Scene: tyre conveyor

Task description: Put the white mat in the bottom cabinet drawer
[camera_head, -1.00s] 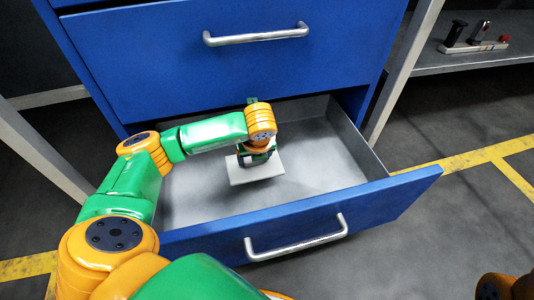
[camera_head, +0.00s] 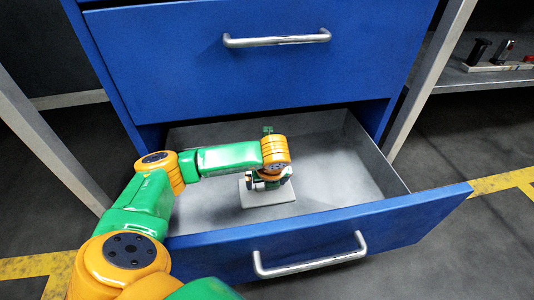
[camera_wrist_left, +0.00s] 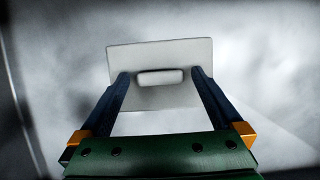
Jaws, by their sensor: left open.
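The white mat (camera_head: 252,199), a flat light plate with a small raised grip block on top, is inside the open bottom cabinet drawer (camera_head: 316,246) and appears to lie flat on its floor. My left gripper (camera_head: 268,182) is just above the mat, reaching down into the drawer, and hides part of it. In the left wrist view, my gripper (camera_wrist_left: 161,76) is open, with its fingers on either side of the grip block (camera_wrist_left: 160,78) and gaps between; the mat (camera_wrist_left: 160,50) spreads out beyond them. My right gripper is not in view.
The drawer above (camera_head: 265,65) is closed. The drawer floor to the right of the mat is bare. A metal shelf (camera_head: 480,78) with small items stands at the right.

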